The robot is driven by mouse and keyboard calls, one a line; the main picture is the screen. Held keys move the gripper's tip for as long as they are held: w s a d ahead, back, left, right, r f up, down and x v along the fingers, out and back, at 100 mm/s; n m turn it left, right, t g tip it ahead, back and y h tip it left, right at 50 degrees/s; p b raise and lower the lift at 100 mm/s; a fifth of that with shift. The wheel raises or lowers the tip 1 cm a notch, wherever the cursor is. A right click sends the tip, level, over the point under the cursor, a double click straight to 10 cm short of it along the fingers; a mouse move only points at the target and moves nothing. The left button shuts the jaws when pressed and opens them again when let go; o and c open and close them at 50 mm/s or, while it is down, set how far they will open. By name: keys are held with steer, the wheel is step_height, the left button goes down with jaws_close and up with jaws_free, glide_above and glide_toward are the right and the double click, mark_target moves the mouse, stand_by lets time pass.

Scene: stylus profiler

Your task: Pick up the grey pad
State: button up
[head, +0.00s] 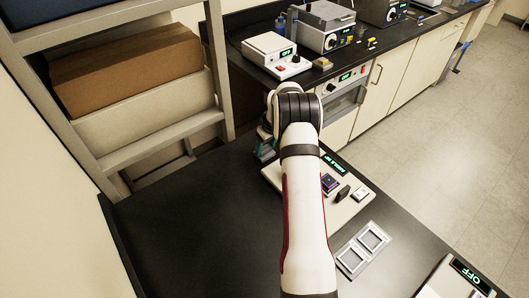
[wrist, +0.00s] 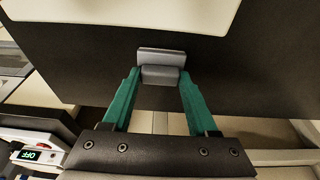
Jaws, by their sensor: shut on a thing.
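The grey pad (wrist: 161,54) is a small grey block in the wrist view, between the tips of my gripper's two green fingers. My gripper (wrist: 160,76) is shut on it. The dark bench top (wrist: 225,70) lies behind the pad, and I cannot tell how far above it the pad is held. In the head view my arm hides most of my gripper; a bit of green finger shows left of the wrist. The pad cannot be made out there.
The profiler's pale base (head: 346,212) lies right of my arm, carrying a lit display, a purple-topped block and small parts. A pale frame with two square openings (head: 350,261) lies nearer. A shelf (head: 150,130) stands at left. The bench's left part (head: 190,235) is clear.

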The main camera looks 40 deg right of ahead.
mark_target(265, 149)
steer(key=shift+c, duration=0.5)
step_height(265, 149, up, 10)
steer(key=o, duration=0.8)
jaws_close()
